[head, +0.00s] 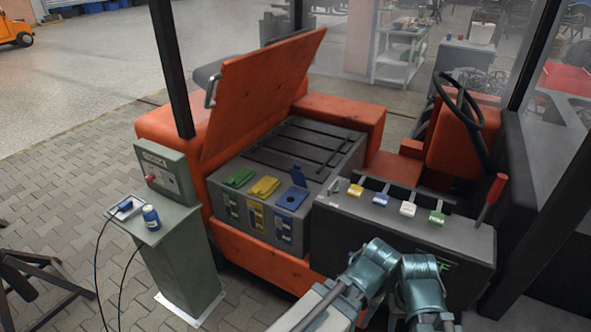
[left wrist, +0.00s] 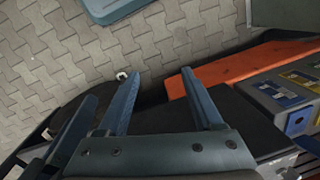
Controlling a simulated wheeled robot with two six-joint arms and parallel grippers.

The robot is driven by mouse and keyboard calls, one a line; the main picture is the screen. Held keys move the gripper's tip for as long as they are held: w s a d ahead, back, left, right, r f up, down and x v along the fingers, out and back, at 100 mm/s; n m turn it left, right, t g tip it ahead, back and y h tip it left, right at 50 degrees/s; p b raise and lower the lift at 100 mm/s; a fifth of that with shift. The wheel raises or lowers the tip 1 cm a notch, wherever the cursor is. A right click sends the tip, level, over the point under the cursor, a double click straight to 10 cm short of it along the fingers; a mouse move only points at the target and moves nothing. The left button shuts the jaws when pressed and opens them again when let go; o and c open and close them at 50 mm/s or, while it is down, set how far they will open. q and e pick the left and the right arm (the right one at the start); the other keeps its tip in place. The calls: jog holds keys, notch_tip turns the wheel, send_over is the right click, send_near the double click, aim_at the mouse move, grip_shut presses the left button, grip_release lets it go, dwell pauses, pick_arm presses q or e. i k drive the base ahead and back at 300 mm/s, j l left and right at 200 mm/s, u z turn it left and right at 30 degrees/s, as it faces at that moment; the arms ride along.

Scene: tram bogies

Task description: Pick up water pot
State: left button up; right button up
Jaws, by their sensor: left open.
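In the head view, teal arm joints of mine show at the lower middle, well right of the pedestal, but no fingertips are clear. My right gripper is not seen.
An orange vehicle with a raised lid (head: 262,95) holds a grey battery box (head: 305,150) with green, yellow and blue flaps. A dark console (head: 405,225) with coloured switches and a red-handled lever (head: 492,195) stands to the right. Dark cables hang by the pedestal.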

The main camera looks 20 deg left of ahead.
aim_at(153, 223)
jog(key=u, duration=2)
